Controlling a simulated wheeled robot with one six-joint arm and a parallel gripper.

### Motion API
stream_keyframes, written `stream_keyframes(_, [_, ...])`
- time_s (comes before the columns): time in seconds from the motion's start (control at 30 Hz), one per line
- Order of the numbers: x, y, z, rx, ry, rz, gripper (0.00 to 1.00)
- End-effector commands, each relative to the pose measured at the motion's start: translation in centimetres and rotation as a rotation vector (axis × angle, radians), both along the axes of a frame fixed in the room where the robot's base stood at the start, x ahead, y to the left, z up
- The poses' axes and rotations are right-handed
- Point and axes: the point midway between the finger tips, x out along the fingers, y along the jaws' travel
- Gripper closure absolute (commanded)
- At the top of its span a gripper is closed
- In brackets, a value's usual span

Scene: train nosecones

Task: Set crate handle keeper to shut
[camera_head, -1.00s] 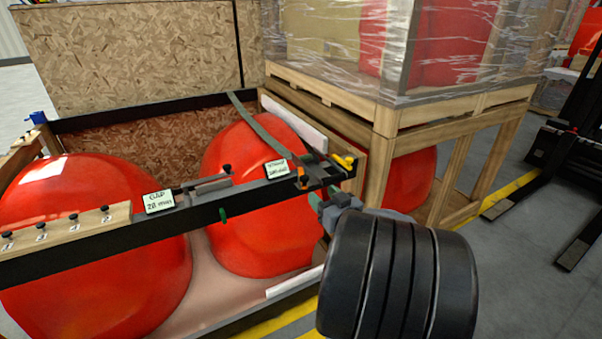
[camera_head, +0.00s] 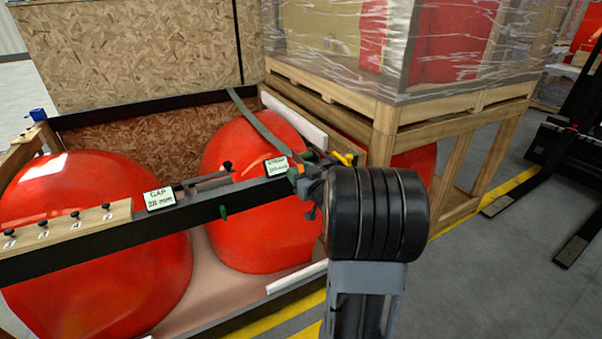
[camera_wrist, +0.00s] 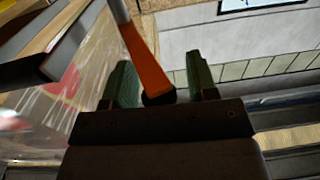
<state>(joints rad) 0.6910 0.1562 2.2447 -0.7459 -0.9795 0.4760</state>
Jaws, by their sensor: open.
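In the wrist view an orange tapered piece (camera_wrist: 146,62) with a grey rod above and a dark foot stands between my green fingertips. My gripper (camera_wrist: 162,75) is open around it, with the piece nearer the left finger and no clear grip. In the head view my gripper (camera_head: 312,188) is at the bar end, partly hidden by my dark wrist.
Large red nosecones (camera_head: 95,225) fill the open crate below the bar. Label cards (camera_head: 160,198) and a wooden strip with black knobs (camera_head: 75,226) lie along it. A plastic-wrapped load (camera_head: 390,45) on a wooden stand rises behind. Grey floor at right is open up to the forklift forks (camera_head: 520,190).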

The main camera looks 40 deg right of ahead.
Motion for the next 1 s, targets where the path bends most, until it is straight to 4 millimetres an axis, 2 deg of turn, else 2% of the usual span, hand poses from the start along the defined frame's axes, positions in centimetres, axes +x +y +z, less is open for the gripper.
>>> stream_keyframes(0.17, [-0.01,0.00,0.00,0.000,0.000,0.000,0.49])
stream_keyframes(0.7, [-0.03,0.01,0.01,0.000,0.000,0.000,1.00])
stream_keyframes(1.0, [0.06,0.20,0.04,-0.001,0.001,0.015,1.00])
